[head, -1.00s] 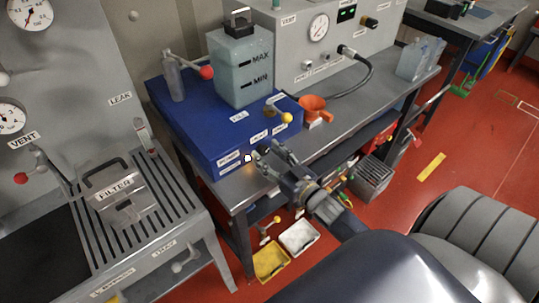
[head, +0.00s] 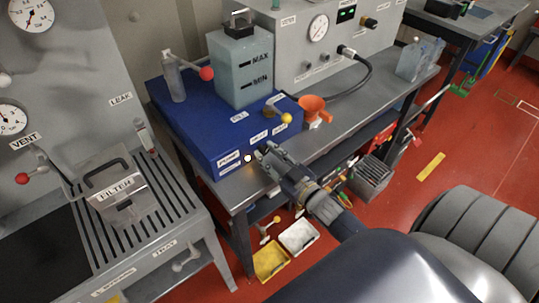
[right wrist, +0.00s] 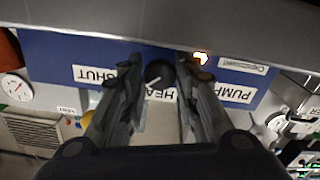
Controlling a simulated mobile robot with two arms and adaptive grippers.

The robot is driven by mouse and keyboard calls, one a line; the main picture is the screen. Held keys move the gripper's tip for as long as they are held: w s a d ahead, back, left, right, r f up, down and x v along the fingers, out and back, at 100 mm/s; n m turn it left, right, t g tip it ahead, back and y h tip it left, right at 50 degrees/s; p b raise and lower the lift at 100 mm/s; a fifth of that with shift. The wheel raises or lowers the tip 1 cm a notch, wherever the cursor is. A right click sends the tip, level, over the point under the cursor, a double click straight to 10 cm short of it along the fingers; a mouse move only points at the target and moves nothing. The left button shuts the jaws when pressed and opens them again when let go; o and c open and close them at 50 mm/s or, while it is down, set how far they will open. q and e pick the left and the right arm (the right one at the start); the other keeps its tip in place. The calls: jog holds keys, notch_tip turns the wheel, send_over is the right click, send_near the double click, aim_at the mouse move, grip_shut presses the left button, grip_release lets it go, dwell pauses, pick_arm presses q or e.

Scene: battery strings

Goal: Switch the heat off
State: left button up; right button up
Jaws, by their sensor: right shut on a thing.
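The blue unit (head: 190,125) stands on the grey bench, with PUMP, HEAT and SHUT labels on its front. In the right wrist view the black heat knob (right wrist: 160,72) sits on the blue front at the HEAT label (right wrist: 165,95), which is partly covered. The knob has a pale line, slanted in this view. My right gripper (head: 264,153) is at that front, and in the right wrist view its fingers (right wrist: 160,78) are on both sides of the knob, shut on it. The gripper hides the knob in the head view. My left gripper is not in view.
A small lamp (head: 248,158) glows by the PUMP label. A yellow-ended lever (head: 286,118) and an orange funnel (head: 313,110) are close to my right gripper. A tank (head: 241,75) and a red-ended lever (head: 206,73) stand on the unit.

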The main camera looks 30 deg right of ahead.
jog(key=n, duration=0.4)
jog(key=shift+n, duration=0.3)
jog(key=n, duration=0.4)
jog(key=shift+n, duration=0.3)
jog(key=o, duration=1.1)
jog(key=shift+c, duration=0.2)
